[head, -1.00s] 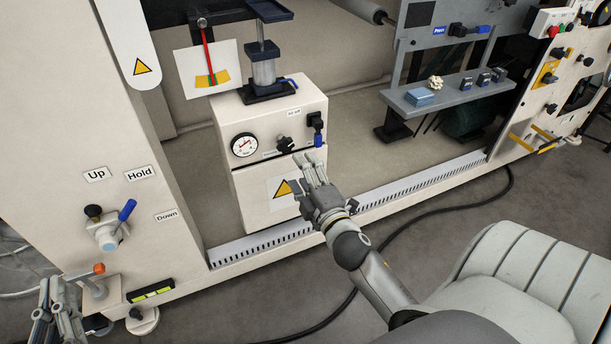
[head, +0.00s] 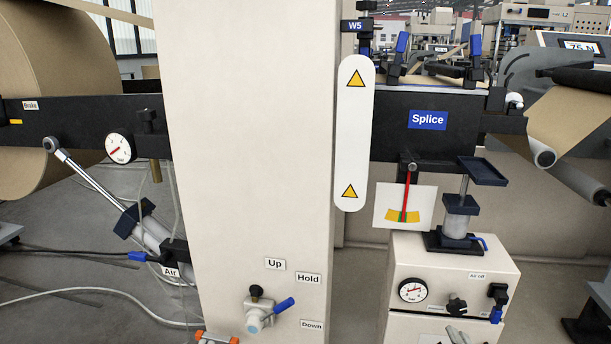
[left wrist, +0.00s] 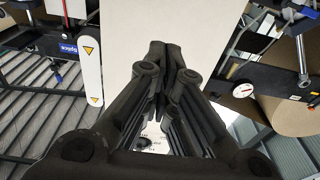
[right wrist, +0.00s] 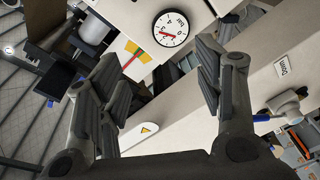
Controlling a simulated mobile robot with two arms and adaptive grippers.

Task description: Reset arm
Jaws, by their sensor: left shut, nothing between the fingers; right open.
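In the head view a valve (head: 256,310) with a blue lever handle (head: 284,304) sits on the cream column between Up, Hold and Down labels; the handle points up and right. The valve also shows in the right wrist view (right wrist: 286,103). A red pointer (head: 407,190) hangs over a card's yellow-green band, its tip near the green part. My left gripper (left wrist: 165,52) is shut and empty in front of the pale column in its wrist view; I cannot make it out in the head view. My right gripper (right wrist: 158,58) is open and empty near the gauge cabinet; only its tip shows in the head view.
The cabinet (head: 440,264) carries a pressure gauge (head: 412,290) and black knobs. A white guard strip (head: 354,140) hangs beside the Splice beam (head: 392,140). A kraft roll (head: 60,70), a cylinder (head: 100,190) and hoses lie left. An orange part (head: 215,338) shows at the bottom edge.

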